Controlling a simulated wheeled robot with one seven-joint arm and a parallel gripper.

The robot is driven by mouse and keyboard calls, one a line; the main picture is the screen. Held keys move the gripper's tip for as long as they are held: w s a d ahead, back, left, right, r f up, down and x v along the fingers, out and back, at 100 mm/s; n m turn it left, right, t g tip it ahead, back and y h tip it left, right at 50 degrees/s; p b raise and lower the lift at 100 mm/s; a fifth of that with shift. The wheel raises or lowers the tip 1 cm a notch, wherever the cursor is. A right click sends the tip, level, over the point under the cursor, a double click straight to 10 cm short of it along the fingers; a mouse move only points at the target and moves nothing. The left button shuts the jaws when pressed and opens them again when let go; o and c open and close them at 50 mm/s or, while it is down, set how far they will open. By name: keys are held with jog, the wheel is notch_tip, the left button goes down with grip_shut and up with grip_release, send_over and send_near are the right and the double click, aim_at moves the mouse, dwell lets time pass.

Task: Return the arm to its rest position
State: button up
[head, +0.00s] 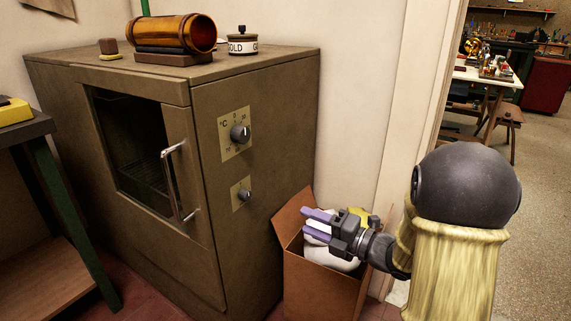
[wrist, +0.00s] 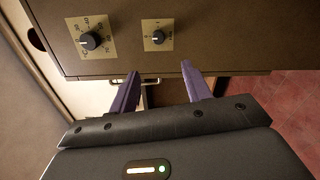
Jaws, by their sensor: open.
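My gripper (head: 318,225) is at the lower right of the head view, above the open cardboard box and to the right of the oven. Its two purple fingers are apart with nothing between them. In the wrist view the open fingers (wrist: 160,80) point toward the front edge of the brown oven (wrist: 215,40), with its two dials beyond them. My arm extends from the right side of the head view.
The brown oven (head: 265,150) has a closed glass door (head: 130,145) with a metal handle. The cardboard box (head: 320,290) holds white material. A doorway at right shows a workbench (head: 485,77) and open floor.

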jog(key=d+m+h+p, duration=0.6)
jog(key=m+h, duration=0.6)
jog(key=m, duration=0.5)
jog(key=s+a+f+m+g+h+p, duration=0.15)
jog(key=s+m+g+p, duration=0.35)
jog(key=s+m+g, duration=0.75)
jog(key=s+r+t+p, duration=0.2)
jog(key=r+p, duration=1.6)
jog(key=r, duration=0.1)
jog(key=s+r+m+t+p, duration=0.1)
jog(key=s+r+t+p, duration=0.1)
jog(key=r+p, duration=1.6)
jog(key=shift+a+r+p, duration=0.35)
jog(key=shift+r+p, duration=0.05)
jog(key=shift+p, duration=0.3)
